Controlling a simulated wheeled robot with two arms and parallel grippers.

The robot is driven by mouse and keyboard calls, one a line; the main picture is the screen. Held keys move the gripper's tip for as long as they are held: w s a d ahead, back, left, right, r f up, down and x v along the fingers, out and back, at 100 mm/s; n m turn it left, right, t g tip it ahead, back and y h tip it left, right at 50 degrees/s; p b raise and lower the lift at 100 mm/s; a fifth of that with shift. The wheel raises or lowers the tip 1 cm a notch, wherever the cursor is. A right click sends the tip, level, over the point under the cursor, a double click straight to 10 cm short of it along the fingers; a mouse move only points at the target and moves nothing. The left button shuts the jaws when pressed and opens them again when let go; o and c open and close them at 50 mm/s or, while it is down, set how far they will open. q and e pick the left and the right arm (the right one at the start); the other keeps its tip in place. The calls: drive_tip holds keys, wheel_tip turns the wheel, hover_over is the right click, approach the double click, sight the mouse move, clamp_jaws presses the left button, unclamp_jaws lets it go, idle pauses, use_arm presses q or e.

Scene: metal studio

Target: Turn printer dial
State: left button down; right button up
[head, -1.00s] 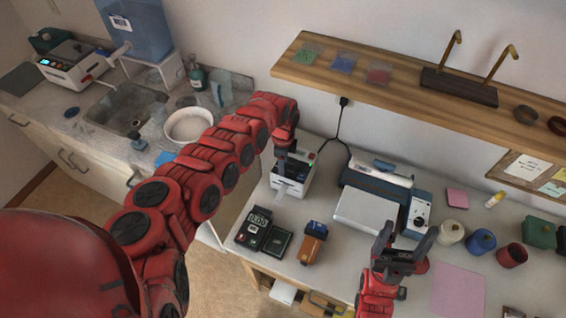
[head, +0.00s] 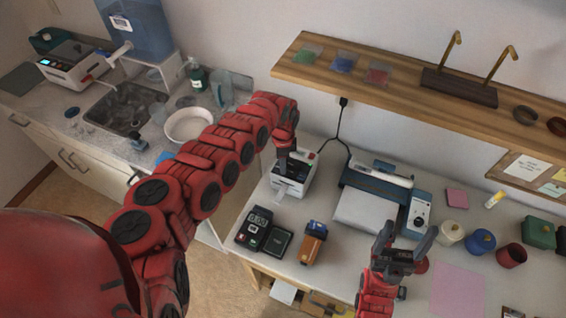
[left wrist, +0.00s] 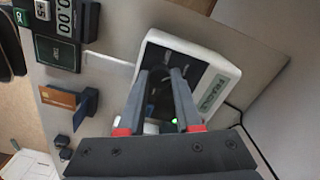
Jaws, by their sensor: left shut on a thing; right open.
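The small white printer (head: 285,187) stands at the back left of the right-hand table, with a pale paper strip at its front. It also shows in the left wrist view (left wrist: 225,72), with a dark top and a green light. My left gripper (head: 290,160) reaches down onto the printer's top. In the left wrist view its fingers (left wrist: 161,78) are closed about a dark part, seemingly the dial (left wrist: 160,98), mostly hidden between them. The dial's angle cannot be told. My right gripper (head: 404,238) is open and empty above the table, in front of the blue-and-white machine.
The blue-and-white machine (head: 421,201) with its own knob stands right of the printer. A card reader (head: 254,228), a black box (head: 277,242) and an orange-and-blue item (head: 314,243) lie in front. A wooden shelf (head: 400,88) overhangs the back.

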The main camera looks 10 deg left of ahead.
use_arm(q)
drive_tip(key=n, duration=0.4)
drive_tip(key=shift+n, duration=0.3)
drive_tip(key=shift+s+n+p, duration=0.15)
drive_tip(key=shift+n+p, duration=0.25)
drive_tip(key=shift+n, duration=2.1)
drive_tip(key=c, duration=0.6)
unclamp_jaws()
